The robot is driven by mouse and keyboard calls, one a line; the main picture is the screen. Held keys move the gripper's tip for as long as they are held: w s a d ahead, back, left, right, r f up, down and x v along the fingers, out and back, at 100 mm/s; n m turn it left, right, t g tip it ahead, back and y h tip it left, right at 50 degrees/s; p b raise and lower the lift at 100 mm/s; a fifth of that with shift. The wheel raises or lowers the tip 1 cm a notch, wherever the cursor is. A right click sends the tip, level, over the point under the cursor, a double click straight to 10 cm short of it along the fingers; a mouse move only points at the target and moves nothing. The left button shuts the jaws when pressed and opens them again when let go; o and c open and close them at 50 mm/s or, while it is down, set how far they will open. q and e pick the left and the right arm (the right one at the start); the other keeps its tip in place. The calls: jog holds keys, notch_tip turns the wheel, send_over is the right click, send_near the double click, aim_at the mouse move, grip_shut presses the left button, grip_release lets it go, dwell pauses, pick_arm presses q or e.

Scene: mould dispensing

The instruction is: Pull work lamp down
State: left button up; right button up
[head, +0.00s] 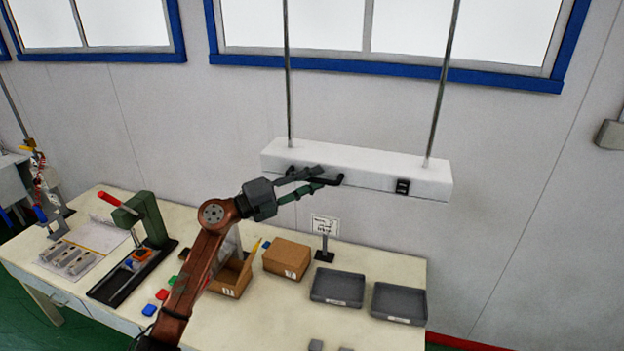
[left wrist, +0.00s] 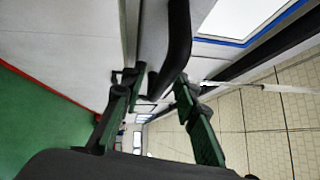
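The work lamp (head: 375,175) is a long white bar hanging level from two thin rods above the bench. A black handle (head: 341,181) sits on its front, left of the middle, and a small black switch (head: 402,187) is further right. My left gripper (head: 318,179) is raised at the handle, partly covering it. In the left wrist view the handle (left wrist: 178,40) reaches between the two green fingers of the left gripper (left wrist: 156,92), which stand apart with gaps beside it. Contact cannot be told. My right gripper is not in view.
Below, the bench (head: 265,320) carries a green press (head: 150,220), an open cardboard box (head: 229,285), a closed box (head: 287,258), two grey trays (head: 337,287) (head: 399,303) and a small sign (head: 325,226). The space between lamp and bench is mostly free.

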pick_arm(q)
jog(key=shift+c, duration=0.7)
grip_shut()
